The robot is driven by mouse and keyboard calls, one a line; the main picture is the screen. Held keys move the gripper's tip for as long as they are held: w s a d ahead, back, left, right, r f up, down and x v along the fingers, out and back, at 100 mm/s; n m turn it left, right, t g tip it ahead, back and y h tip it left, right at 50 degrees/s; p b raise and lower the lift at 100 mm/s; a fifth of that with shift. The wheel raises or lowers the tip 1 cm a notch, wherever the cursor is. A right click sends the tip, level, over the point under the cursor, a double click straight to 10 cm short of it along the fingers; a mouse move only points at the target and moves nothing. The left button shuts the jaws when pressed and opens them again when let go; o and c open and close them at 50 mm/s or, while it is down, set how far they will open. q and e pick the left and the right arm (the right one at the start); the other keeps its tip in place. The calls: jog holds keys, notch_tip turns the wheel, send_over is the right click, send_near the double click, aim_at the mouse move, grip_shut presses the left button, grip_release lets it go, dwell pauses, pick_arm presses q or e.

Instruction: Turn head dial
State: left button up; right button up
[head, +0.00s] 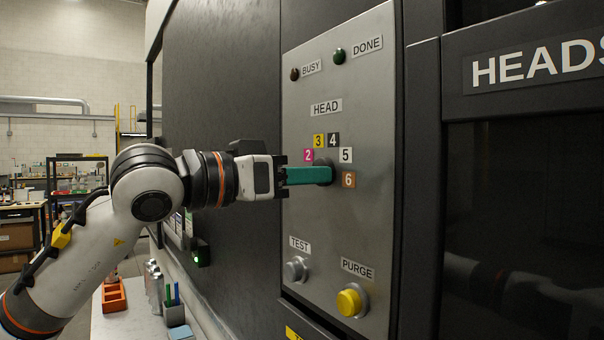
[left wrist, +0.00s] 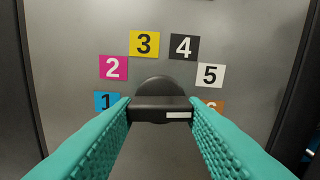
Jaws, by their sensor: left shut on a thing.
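The black head dial (left wrist: 155,85) is on a grey metal panel (head: 330,225), under the HEAD label (head: 326,107). Its bar handle (left wrist: 158,104) lies level in the left wrist view. A white mark (left wrist: 178,115) is on its right half, on the side of the orange 6 label (head: 348,180). My left gripper (left wrist: 160,112), with teal fingers, is shut on the bar, one finger at each end. It also shows in the head view (head: 326,175), where it hides most of the dial. The fingers partly cover labels 1 and 6 in the wrist view. My right gripper is out of view.
Below the dial are a silver TEST button (head: 296,270) and a yellow PURGE button (head: 352,301). BUSY (head: 294,74) and DONE (head: 339,56) lamps are above, both looking unlit. A white bench with an orange holder (head: 113,296) stands at lower left.

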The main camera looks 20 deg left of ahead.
pick_arm(q)
jog(key=shift+f+m, duration=0.15)
jog(key=shift+m, duration=1.45)
jog(key=o, duration=1)
jog(key=shift+a, duration=0.15)
jog(key=b+v, duration=0.3)
jog(key=v, duration=0.9)
jog(key=shift+w, duration=0.1)
